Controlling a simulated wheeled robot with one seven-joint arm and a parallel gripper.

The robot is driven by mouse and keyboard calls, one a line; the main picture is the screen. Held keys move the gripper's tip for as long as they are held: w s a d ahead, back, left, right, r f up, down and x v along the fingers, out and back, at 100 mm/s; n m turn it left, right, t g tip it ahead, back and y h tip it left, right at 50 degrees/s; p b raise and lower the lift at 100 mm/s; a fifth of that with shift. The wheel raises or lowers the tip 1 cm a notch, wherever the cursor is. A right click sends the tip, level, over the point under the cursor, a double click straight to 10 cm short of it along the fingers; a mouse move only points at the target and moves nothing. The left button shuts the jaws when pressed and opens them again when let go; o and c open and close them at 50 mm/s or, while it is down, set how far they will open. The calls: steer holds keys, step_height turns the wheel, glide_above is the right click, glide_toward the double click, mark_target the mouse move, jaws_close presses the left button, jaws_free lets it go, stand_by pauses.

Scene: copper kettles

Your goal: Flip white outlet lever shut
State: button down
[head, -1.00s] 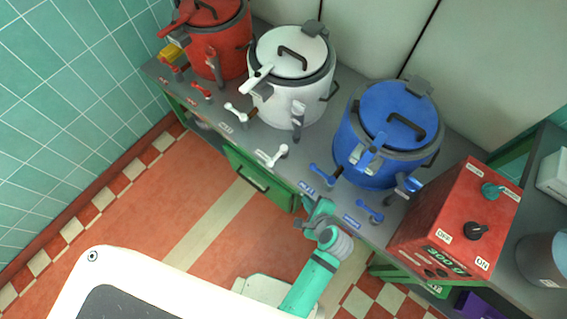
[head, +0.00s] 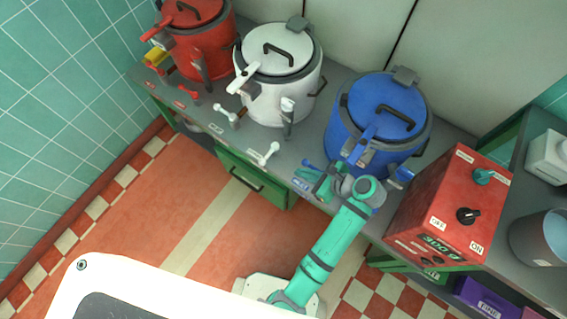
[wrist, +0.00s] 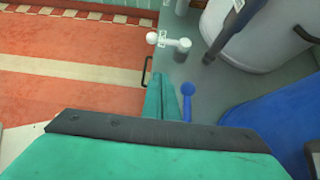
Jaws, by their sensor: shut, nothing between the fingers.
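Two white levers stand on the grey bench in front of the white kettle (head: 277,55): a left one (head: 227,118) and a right one (head: 267,153). Their labels are too small to read, so I cannot tell which is the outlet lever. In the wrist view, one white lever (wrist: 172,43) lies just beyond my fingertips, its round knob toward the left. My gripper (head: 318,182) is shut and empty, over the bench's front edge beside a blue lever. In the wrist view, my closed fingers (wrist: 161,82) are apart from the white lever.
A blue lever (wrist: 187,100) is close to the right of my fingers. The blue kettle (head: 375,125) and red control box (head: 450,210) stand to the right, the red kettle (head: 200,45) to the left. A green drawer (head: 248,178) sits below the bench edge. The floor in front is clear.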

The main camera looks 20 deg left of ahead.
mark_target(269, 154)
steer(key=x, duration=0.9)
steer(key=shift+w+a+f, duration=0.1)
steer(key=shift+a+f, duration=0.15)
steer(key=shift+w+a+r, duration=0.1)
steer(key=shift+w+a, duration=0.1)
steer(key=shift+a, duration=0.35)
steer(key=shift+w+a+r, duration=0.15)
steer(key=shift+w+a, duration=0.1)
steer(key=shift+a, duration=0.3)
steer(key=shift+w+a+r, duration=0.15)
steer(key=shift+w+a, duration=0.1)
steer(key=shift+a, duration=0.5)
steer(key=shift+w+d, duration=0.1)
